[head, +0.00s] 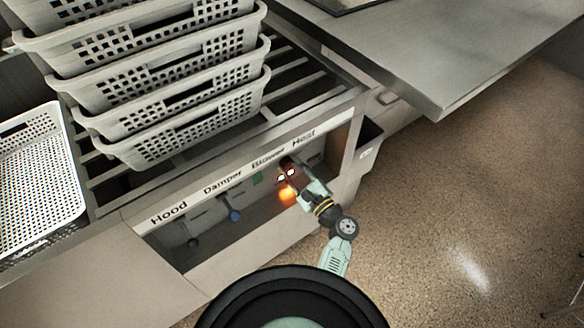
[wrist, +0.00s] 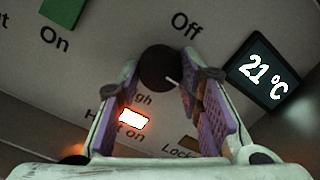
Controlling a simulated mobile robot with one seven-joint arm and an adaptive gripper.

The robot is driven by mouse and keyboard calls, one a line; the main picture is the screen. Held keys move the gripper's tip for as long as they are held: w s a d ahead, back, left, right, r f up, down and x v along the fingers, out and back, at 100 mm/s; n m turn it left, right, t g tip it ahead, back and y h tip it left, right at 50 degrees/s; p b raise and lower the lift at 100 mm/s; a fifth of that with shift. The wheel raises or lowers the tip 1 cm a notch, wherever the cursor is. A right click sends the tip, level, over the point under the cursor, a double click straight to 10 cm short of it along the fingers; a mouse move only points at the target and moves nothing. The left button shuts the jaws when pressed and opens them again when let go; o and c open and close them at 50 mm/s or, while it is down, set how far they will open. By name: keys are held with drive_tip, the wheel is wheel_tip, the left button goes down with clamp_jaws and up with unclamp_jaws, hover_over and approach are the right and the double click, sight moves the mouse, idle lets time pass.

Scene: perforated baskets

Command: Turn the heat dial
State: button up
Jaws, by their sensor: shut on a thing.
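The heat dial (wrist: 158,66) is a round black knob with a short white mark at its lower right, in the upper middle of the wrist view. My gripper (wrist: 165,82) has its two purple-padded fingers on either side of the dial and is shut on it. "Off" is printed above right of the dial; "High" below it is partly hidden. The "Heat on" lamp (wrist: 133,119) glows. In the head view my gripper (head: 288,165) is at the panel below the "Heat" label (head: 303,137), and hides the dial.
Blue (head: 235,214) and dark (head: 193,242) controls sit left on the recessed panel, under the Damper and Hood labels. A green switch (wrist: 63,11) is close by, upper left. Stacked perforated baskets (head: 165,105) stand on the rack above. A metal counter (head: 440,60) juts out at right.

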drive_tip(key=o, duration=1.2)
drive_tip(key=shift+s, duration=0.1)
drive_tip(key=v, duration=1.2)
